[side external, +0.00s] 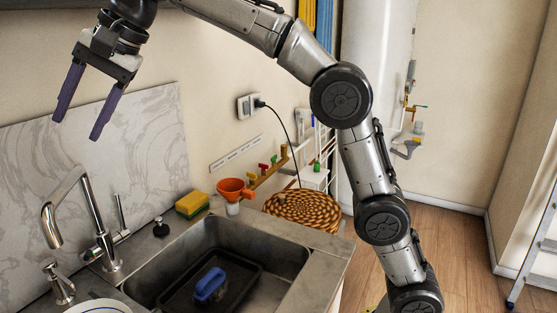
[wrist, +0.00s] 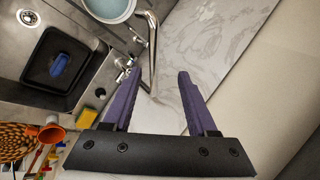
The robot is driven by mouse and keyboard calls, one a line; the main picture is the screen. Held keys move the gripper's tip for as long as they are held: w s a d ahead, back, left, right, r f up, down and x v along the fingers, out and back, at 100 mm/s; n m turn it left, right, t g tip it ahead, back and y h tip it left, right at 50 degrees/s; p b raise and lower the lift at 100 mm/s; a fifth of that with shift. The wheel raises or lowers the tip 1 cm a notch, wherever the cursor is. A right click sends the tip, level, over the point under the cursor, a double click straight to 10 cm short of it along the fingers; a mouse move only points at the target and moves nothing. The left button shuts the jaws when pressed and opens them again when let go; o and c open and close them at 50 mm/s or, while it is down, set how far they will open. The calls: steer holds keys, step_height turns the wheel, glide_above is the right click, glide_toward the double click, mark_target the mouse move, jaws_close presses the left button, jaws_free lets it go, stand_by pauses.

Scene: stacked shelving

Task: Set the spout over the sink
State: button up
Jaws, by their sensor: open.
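The chrome faucet's spout (side external: 93,210) rises from the counter at the left of the side view. Its bent outlet end points left, off to the side of the sink (side external: 262,243). The spout also shows in the wrist view (wrist: 153,46), just beyond my fingertips, reaching away from the sink basin (wrist: 87,35) toward a pale bowl. My gripper (side external: 77,128) is open and empty, high above the faucet and apart from it. Its two purple fingers frame the wrist view (wrist: 160,74), over the marble backsplash.
A black tray (side external: 248,276) with a blue object (side external: 209,285) lies in the sink. A yellow sponge (side external: 191,205) and an orange funnel (side external: 232,188) stand behind it. A soap dispenser (side external: 62,287) and a plate rim (side external: 100,307) are at front left. The marble backsplash (side external: 130,140) stands behind the faucet.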

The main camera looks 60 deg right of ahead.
steer(key=s+d+r+t+h, duration=0.1)
steer(key=s+d+r, duration=0.2)
steer(key=s+d, duration=0.8)
steer(key=s+d+f+n+h, duration=0.1)
steer(key=s+d+f, duration=0.2)
steer(key=s+f, duration=0.3)
steer(key=s+d+f+n+h, duration=0.1)
steer(key=s+d+f, duration=0.3)
steer(key=s, duration=0.5)
steer(key=shift+f+n, duration=0.6)
steer(key=shift+f, duration=0.55)
steer(key=shift+s, duration=0.1)
steer(key=shift+c, duration=0.2)
